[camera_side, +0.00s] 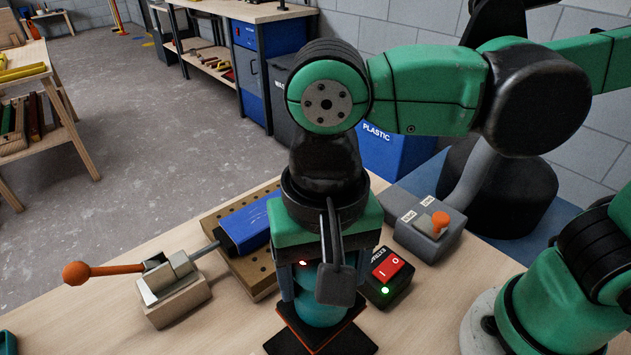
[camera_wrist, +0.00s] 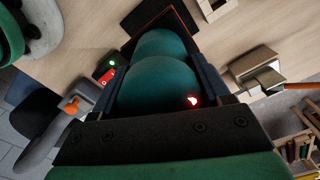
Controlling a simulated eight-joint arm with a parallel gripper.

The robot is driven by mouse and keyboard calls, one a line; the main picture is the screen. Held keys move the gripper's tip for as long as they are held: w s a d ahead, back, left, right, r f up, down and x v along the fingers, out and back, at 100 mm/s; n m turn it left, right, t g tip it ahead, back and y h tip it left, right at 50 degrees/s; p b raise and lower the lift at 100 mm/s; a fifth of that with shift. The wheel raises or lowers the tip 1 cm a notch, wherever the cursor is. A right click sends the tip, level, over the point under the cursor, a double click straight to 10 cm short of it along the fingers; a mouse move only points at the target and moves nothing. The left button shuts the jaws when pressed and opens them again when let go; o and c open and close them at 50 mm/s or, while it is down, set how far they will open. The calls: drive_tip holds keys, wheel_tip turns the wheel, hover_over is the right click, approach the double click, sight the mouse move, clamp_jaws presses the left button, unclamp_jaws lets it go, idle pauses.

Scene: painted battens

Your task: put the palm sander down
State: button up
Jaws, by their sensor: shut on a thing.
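The palm sander (camera_side: 318,309) has a rounded teal body and a dark square pad with an orange edge. My gripper (camera_side: 322,284) is shut on its body from above, pad facing down. In the wrist view the sander (camera_wrist: 156,84) fills the space between my fingers, with a red light lit on it. A dark square mat (camera_side: 352,345) lies on the bench just under the pad and shows partly past it. I cannot tell whether the pad touches the mat or hangs slightly above it.
A switch box (camera_side: 388,277) with a red rocker and green light stands close right of the sander. A grey box with an orange knob (camera_side: 440,221) is behind it. Left are a blue batten (camera_side: 246,227) on a perforated board and an orange-handled clamp (camera_side: 165,277).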

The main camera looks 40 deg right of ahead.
sight(321, 323)
drive_tip(key=shift+f, duration=4.8)
drive_tip(key=shift+f, duration=0.1)
drive_tip(key=o, duration=1.5)
wheel_tip(321, 323, up, 12)
drive_tip(key=shift+d+r, duration=0.1)
drive_tip(key=w+d+f+n+t, duration=0.1)
drive_tip(key=w+d+t, duration=0.1)
drive_tip(key=d, duration=0.4)
drive_tip(key=w+d+f+n+t, duration=0.1)
drive_tip(key=w+d+n+t, duration=0.1)
drive_tip(key=d, duration=0.4)
drive_tip(key=w+d+f+n+t, duration=0.1)
drive_tip(key=w+d+n+t, duration=0.1)
drive_tip(key=d, duration=0.4)
drive_tip(key=shift+w+f+t, duration=0.15)
drive_tip(key=shift+w+t, duration=0.45)
drive_tip(key=shift+w, duration=0.55)
